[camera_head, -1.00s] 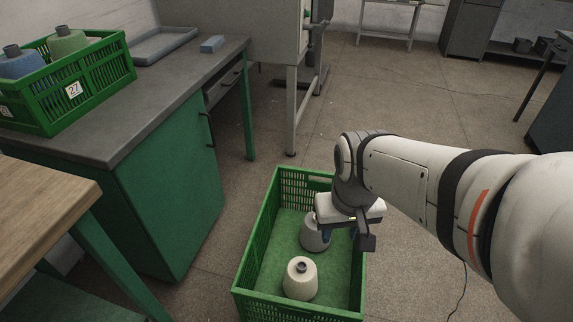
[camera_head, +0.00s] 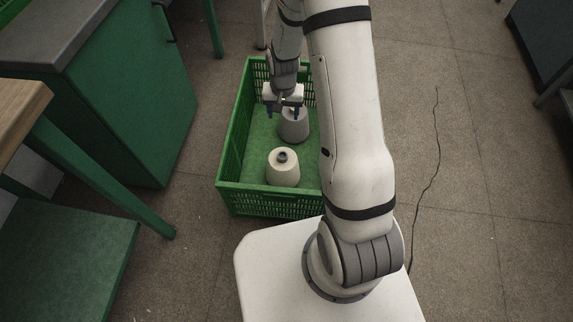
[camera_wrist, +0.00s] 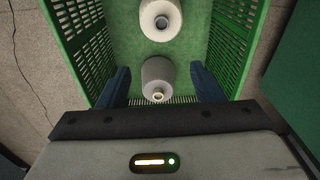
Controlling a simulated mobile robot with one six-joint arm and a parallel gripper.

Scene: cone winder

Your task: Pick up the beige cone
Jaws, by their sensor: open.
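The beige cone (camera_head: 283,168) stands upright in the near part of a green crate (camera_head: 233,135). In the wrist view the beige cone (camera_wrist: 160,20) is at the top edge, partly cut off, beyond the grey cone. My gripper (camera_head: 284,108) is open and empty, pointing down over the far half of the crate near the grey cone. I cannot tell its exact height. My arm hides the crate's right side.
A green cabinet (camera_head: 110,95) with a grey top stands left of the crate. A green table frame (camera_head: 95,165) is at the near left.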

